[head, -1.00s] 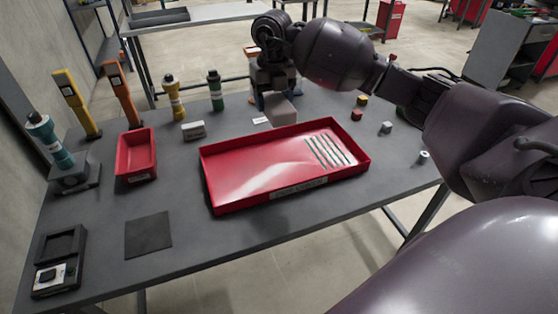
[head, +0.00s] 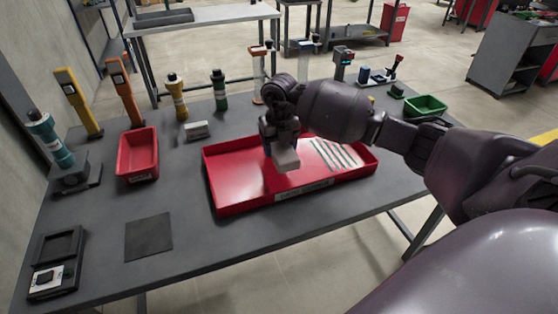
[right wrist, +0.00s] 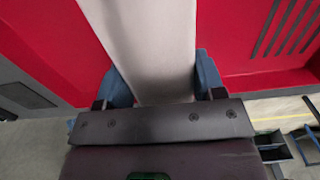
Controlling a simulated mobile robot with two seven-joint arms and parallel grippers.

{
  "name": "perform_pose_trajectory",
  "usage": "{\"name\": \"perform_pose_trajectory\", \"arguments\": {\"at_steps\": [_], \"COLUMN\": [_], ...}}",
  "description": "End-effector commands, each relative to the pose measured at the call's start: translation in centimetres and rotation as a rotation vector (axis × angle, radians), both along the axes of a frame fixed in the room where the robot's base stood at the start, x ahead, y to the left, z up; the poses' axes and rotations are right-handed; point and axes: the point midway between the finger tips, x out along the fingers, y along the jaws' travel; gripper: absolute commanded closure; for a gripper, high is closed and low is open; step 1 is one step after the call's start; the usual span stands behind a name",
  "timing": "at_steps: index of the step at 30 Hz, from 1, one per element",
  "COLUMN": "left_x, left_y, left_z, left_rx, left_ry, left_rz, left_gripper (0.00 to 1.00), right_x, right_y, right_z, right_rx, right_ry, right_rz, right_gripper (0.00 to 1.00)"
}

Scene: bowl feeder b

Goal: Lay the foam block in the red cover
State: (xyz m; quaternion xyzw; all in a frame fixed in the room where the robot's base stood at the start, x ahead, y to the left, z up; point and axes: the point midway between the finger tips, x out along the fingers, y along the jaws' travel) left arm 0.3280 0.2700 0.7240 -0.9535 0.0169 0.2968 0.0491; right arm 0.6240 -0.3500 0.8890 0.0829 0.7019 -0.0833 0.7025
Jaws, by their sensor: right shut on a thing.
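The red cover (head: 232,176) is a wide, shallow red tray on the grey table, with pale slots at its right end. It also fills both sides of the right wrist view (right wrist: 250,35). My right gripper (head: 279,142) is shut on the pale grey foam block (head: 287,160) and holds it over the middle of the cover. In the right wrist view the block (right wrist: 150,45) sits between the blue fingers. Its height above the cover floor is hard to tell. My left gripper is not in view.
A small red bin (head: 137,158) stands left of the cover. A white labelled block (head: 196,131) and several coloured tools stand behind. A black mat (head: 148,236) and a black tray (head: 58,262) lie front left. A green bin (head: 425,106) is at the back right.

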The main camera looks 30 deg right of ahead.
Motion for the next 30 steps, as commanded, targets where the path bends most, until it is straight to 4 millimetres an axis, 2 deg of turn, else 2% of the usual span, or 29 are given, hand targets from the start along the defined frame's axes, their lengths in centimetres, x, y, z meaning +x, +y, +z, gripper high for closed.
{"name": "perform_pose_trajectory", "arguments": {"at_steps": [10, 23, 24, 29, 30], "left_x": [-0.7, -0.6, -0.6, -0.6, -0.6], "left_y": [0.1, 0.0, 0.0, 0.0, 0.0], "left_z": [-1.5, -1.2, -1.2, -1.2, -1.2], "left_rx": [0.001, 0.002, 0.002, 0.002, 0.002], "left_ry": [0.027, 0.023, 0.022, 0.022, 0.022], "left_rz": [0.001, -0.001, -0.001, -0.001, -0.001], "left_gripper": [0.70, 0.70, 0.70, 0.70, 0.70], "right_x": [-0.1, 0.0, 0.0, 0.0, 0.0], "right_y": [0.0, 0.0, 0.0, 0.0, 0.0], "right_z": [-5.2, -5.6, -5.7, -5.6, -5.6], "right_rx": [0.001, -0.001, -0.001, 0.000, 0.000], "right_ry": [0.006, 0.001, 0.002, 0.001, 0.001], "right_rz": [-0.001, 0.000, 0.000, 0.000, 0.000], "right_gripper": [0.63, 0.63, 0.36, 0.12, 0.12]}}
